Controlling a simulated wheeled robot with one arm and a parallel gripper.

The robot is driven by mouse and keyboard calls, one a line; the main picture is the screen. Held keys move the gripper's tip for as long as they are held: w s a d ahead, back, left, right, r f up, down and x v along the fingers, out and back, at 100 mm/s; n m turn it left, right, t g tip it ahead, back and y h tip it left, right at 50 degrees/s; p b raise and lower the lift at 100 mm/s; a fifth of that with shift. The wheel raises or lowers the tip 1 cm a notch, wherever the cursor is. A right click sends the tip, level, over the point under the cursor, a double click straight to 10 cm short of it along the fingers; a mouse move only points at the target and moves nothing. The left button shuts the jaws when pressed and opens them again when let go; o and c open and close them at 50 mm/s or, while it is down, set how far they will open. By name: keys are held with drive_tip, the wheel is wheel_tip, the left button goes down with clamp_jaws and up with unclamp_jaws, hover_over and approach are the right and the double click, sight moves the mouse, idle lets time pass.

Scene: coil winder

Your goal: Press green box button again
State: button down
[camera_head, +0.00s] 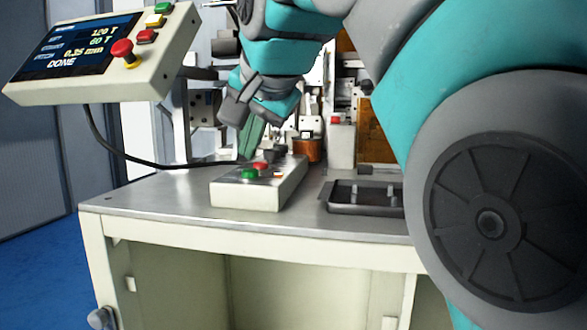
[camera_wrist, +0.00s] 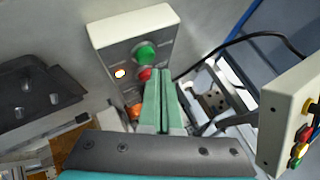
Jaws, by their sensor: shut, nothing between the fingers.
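A cream button box (camera_head: 262,194) stands on the metal table top. It carries a green button (camera_head: 249,173) at its near end and a red button (camera_head: 260,166) behind it. In the wrist view the green button (camera_wrist: 145,53) shows fully, just beyond my fingertips. The red button (camera_wrist: 145,74) is partly covered by the fingers. My gripper (camera_head: 246,154) points down over the far part of the box. Its pale green fingers (camera_wrist: 158,74) are together and empty. I cannot tell how far the tips are above the box.
A control panel (camera_head: 150,85) at upper left reads "DONE" and has a red mushroom button. A black cable runs from it over the table. A dark tray (camera_head: 345,207) with pegs lies right of the box. Machinery with a copper coil (camera_head: 308,150) stands behind.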

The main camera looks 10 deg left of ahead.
drive_tip(key=shift+f, duration=0.15)
drive_tip(key=shift+f, duration=0.3)
